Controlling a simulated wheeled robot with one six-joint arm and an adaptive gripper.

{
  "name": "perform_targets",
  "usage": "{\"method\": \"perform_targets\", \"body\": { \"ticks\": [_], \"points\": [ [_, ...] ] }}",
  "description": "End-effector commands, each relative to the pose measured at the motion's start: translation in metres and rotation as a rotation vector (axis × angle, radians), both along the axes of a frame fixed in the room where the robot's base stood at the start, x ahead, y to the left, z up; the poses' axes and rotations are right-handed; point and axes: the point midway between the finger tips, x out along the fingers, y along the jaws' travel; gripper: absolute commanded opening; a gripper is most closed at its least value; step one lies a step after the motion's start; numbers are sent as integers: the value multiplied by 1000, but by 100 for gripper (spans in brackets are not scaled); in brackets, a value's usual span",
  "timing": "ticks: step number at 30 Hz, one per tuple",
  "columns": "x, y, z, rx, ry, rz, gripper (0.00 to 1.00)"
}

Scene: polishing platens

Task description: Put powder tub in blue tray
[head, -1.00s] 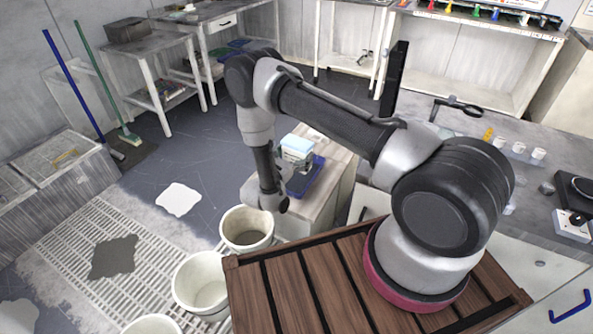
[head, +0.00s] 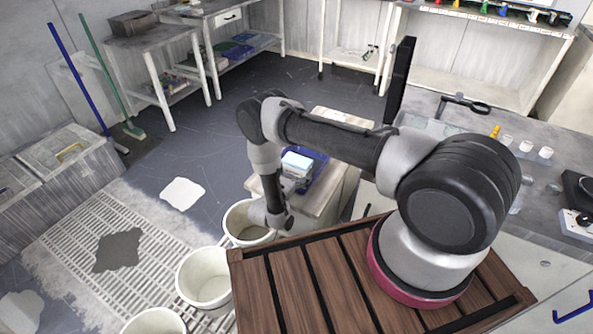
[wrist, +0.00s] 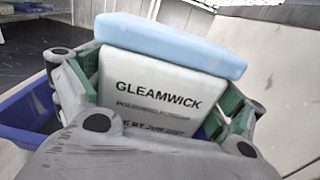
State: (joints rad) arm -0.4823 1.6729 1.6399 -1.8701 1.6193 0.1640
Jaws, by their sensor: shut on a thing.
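The powder tub is a white box with a light blue lid, and "GLEAMWICK" is printed on its front in the wrist view (wrist: 158,88). My gripper (wrist: 155,100) is shut on it, with green-edged fingers at its left and right sides. The tub's lid also shows in the head view (head: 297,161). The blue tray (head: 319,168) lies on a pale bench, partly hidden by the tub and arm. Its blue wall (wrist: 22,125) shows at the lower left in the wrist view. The tub's underside is hidden, so I cannot tell whether it touches the tray.
White buckets (head: 205,278) stand on the floor grating left of my base. The pale bench (head: 335,122) has bare top behind the tray. A grey counter (head: 450,130) with small white cups runs along the right. A black upright panel (head: 402,80) stands at the counter's left end.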

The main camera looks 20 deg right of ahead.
Motion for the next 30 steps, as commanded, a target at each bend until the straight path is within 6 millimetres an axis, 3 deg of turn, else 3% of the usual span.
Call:
{"method": "perform_targets", "body": {
  "ticks": [10,11,23,30],
  "points": [
    [1,0,-2,-1,-2,0,41],
    [0,0,-2,0,0,0,100],
    [0,0,1,0,0,0,100],
    [-27,30,1,-1,1,7,100]
  ]
}}
